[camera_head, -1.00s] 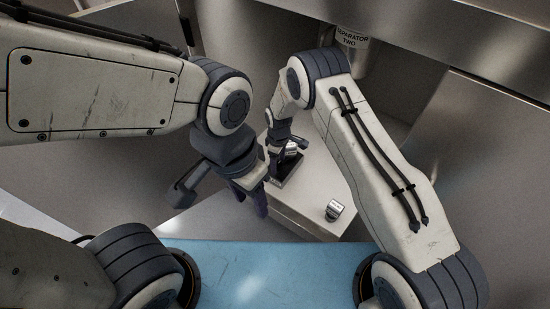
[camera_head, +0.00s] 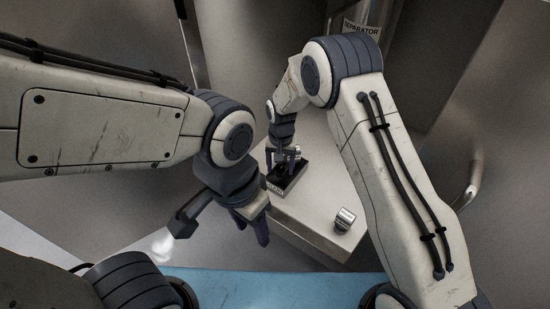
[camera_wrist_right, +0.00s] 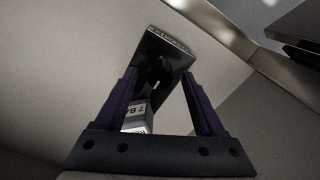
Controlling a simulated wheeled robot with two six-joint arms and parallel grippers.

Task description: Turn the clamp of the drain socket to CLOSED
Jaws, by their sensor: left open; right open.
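The separator vessel (camera_head: 361,27) shows only its labelled lower part at the top of the head view. I cannot make out the drain socket or its clamp; my right arm covers the area below the label. My right gripper (camera_head: 285,157) is open at a black stand (camera_head: 291,180) on a pale block. In the right wrist view the open fingers (camera_wrist_right: 159,74) straddle a light labelled part (camera_wrist_right: 138,116) in front of the dark stand (camera_wrist_right: 163,50). I cannot tell whether they touch it. My left gripper (camera_head: 249,228) is open and empty, nearer to me.
A short silver cylinder (camera_head: 344,219) stands on the pale block (camera_head: 318,210), right of the stand. A blue surface (camera_head: 270,285) lies along the front. A curved metal handle (camera_head: 470,185) is at the right. Metal walls close in both sides.

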